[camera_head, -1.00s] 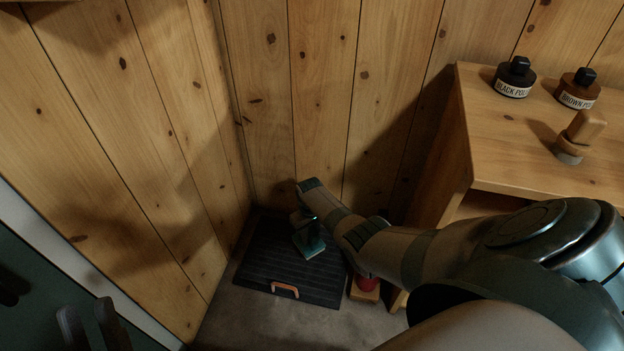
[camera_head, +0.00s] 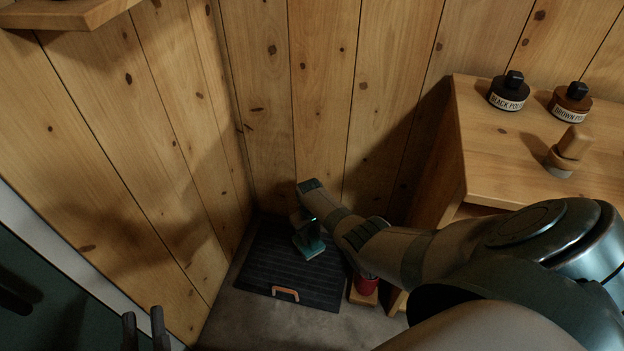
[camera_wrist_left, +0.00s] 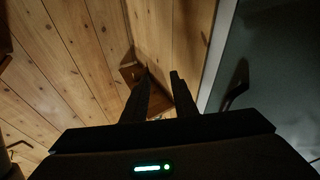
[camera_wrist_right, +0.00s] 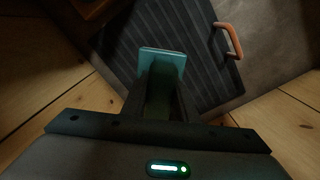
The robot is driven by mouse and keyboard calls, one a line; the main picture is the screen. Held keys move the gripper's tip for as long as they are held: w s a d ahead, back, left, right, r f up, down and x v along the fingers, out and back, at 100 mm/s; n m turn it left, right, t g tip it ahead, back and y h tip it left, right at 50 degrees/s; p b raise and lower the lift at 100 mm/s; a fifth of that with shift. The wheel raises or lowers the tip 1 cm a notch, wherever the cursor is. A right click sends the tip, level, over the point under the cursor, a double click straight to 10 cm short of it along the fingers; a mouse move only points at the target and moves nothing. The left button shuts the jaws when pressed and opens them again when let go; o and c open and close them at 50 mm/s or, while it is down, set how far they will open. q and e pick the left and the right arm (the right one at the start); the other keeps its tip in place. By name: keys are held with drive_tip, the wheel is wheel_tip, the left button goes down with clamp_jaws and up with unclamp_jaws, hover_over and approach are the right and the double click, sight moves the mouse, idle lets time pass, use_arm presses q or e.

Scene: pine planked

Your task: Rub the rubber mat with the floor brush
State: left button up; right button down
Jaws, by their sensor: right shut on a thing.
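The dark ribbed rubber mat (camera_head: 262,271) lies on the floor in the corner, also in the right wrist view (camera_wrist_right: 205,75). The teal floor brush (camera_head: 311,246) is over the mat's far right part, its block showing in the right wrist view (camera_wrist_right: 165,56). My right gripper (camera_head: 303,220) is shut on the brush from above. Whether the bristles touch the mat is hidden. My left gripper (camera_head: 145,328) is at the lower left of the head view, away from the mat. Its fingers are apart and empty in the left wrist view (camera_wrist_left: 162,85).
An orange handle (camera_head: 286,292) sits at the mat's near edge. A red object (camera_head: 367,285) on a wooden base stands just right of the mat. Plank walls close the corner.

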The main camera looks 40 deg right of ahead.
use_arm(q)
drive_tip(key=shift+w+a+f+g+y+p, duration=0.1)
drive_tip(key=shift+w+f+g+y+p, duration=0.15)
drive_tip(key=shift+f+g, duration=0.45)
drive_tip(key=shift+w+f+g+y+p, duration=0.2)
drive_tip(key=shift+w+f+g, duration=0.1)
drive_tip(key=shift+f, duration=0.8)
use_arm(e)
drive_tip(key=shift+r, duration=0.5)
